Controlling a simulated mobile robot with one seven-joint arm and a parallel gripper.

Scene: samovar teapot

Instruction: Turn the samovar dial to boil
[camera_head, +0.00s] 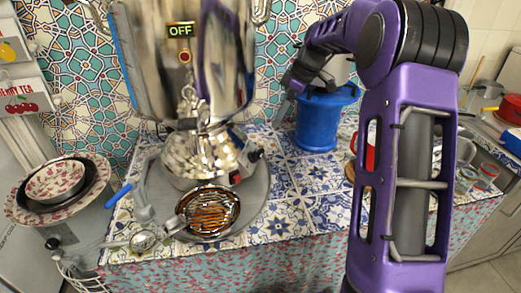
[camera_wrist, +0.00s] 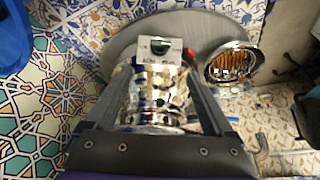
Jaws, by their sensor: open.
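The shiny metal samovar (camera_head: 200,150) stands on a round grey tray (camera_head: 258,195), with a small display (camera_head: 181,31) on its body reading OFF. A dark dial (camera_head: 252,155) sits at the right of its base, near a small red part. In the wrist view a pale panel with a dark round dial (camera_wrist: 158,46) faces me, above the samovar's reflective base (camera_wrist: 160,95). My gripper (camera_head: 292,82) is up and right of the dial in the head view, apart from it. In the wrist view its two fingers (camera_wrist: 152,88) are spread, with nothing between them held.
A blue bucket (camera_head: 325,120) stands to the right, behind my arm. A metal bowl with an orange-brown striped inside (camera_head: 208,213) sits in front of the samovar. Floral bowls (camera_head: 57,184) are at left. Tiled tabletop (camera_head: 315,170) between samovar and bucket is partly clear.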

